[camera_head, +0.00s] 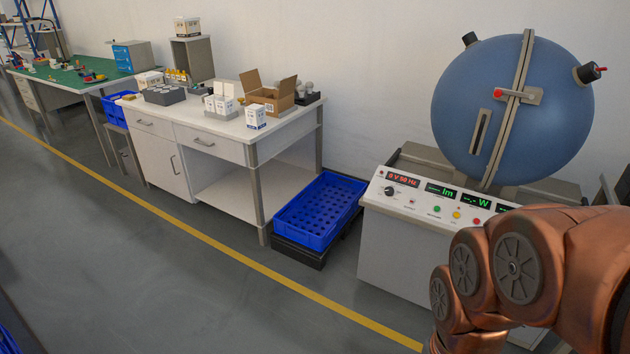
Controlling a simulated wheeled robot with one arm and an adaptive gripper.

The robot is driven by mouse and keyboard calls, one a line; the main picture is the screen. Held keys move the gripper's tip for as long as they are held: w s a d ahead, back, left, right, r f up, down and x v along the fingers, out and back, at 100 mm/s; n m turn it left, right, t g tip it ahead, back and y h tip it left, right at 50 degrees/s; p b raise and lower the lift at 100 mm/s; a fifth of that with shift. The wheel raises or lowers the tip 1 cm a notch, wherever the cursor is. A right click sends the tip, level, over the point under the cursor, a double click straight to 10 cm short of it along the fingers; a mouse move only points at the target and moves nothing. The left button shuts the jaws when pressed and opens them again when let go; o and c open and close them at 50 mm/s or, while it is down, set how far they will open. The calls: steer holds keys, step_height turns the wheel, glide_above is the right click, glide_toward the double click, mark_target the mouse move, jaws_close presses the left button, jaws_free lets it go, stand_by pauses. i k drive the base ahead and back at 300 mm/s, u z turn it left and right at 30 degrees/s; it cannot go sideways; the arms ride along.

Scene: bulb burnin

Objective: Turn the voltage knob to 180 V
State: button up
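The voltage knob (390,191) is a small black round knob on the sloped white control panel (372,204) below the blue sphere. The red display (403,180) above it appears to read "0 V 50 Hz". Green displays and several small coloured buttons sit to its right. My copper-coloured arm covers the lower right of the view and hides part of the panel's right end. My gripper is not in view, so its state and its distance from the knob do not show.
The blue sphere (480,95) stands on the console behind the panel. A blue crate (318,212) sits on a dark base left of the console. A white workbench (180,121) holds boxes and bulbs. Grey floor with a yellow line is clear in front.

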mark_target(388, 191)
steer(key=u, duration=0.75)
steer(key=i, duration=1.15)
steer(key=u, duration=0.25)
steer(key=i, duration=1.45)
steer(key=z, duration=1.25)
steer(key=i, duration=0.8)
steer(key=z, duration=0.85)
